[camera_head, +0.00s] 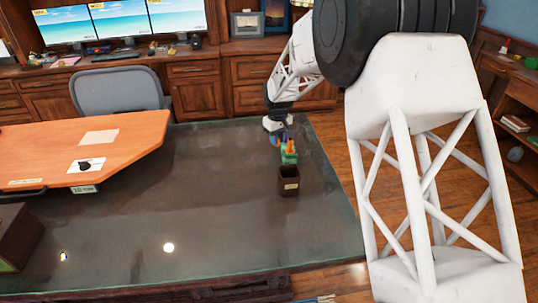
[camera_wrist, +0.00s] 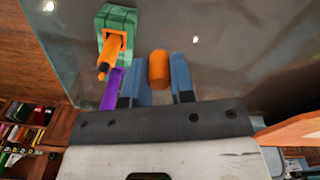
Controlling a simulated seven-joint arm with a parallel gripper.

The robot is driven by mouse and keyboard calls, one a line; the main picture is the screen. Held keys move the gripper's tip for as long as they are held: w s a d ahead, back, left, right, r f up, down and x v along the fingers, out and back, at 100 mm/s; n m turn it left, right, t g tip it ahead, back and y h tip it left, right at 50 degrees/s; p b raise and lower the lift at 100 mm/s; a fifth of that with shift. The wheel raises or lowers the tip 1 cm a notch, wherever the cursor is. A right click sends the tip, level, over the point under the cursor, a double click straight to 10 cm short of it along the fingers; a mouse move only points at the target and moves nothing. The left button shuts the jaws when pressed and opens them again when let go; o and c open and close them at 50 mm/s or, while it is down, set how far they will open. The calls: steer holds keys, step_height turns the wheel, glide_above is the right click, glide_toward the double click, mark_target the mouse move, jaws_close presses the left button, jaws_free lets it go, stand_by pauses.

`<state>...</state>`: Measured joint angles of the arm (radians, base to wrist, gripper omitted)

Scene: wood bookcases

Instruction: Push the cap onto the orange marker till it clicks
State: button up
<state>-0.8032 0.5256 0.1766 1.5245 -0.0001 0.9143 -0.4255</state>
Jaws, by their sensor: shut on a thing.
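In the wrist view an orange cap (camera_wrist: 158,68) sits between the two blue fingers of my gripper (camera_wrist: 160,80), which is shut on it. To the upper left, the orange marker (camera_wrist: 113,50) stands in a green block (camera_wrist: 116,20), its narrow dark-orange tip toward the camera. The cap is apart from the marker, to its right in this view. In the head view my gripper (camera_head: 277,138) is small, just beside and above the green block (camera_head: 289,158) on the desk. The cap and marker are too small there to tell apart clearly.
A purple piece (camera_wrist: 112,88) lies close to the left finger in the wrist view. A dark brown pencil cup (camera_head: 288,181) stands just in front of the green block. The glossy dark desk (camera_head: 200,220) is mostly clear to the left. Its right edge is near.

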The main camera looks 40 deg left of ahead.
steer(key=shift+n, duration=0.3)
steer(key=w+r, duration=0.2)
steer(key=w+d+r, duration=0.1)
steer(key=w+r, duration=0.1)
steer(key=r, duration=0.1)
steer(key=w+r, duration=0.2)
steer(key=w, duration=0.1)
steer(key=shift+d+r, duration=0.15)
steer(key=shift+d, duration=0.1)
steer(key=shift+f, duration=0.2)
glide_above(290, 147)
steer(key=shift+w+a+f, duration=0.15)
steer(key=shift+w+f, duration=0.05)
steer(key=shift+f, duration=1.05)
steer(key=shift+w+a+f, duration=0.15)
steer(key=shift+f, duration=1.1)
steer(key=shift+f, duration=1.55)
stand_by(0.6)
steer(key=o, duration=1.4)
steer(key=shift+o, duration=0.2)
steer(key=shift+r, duration=0.2)
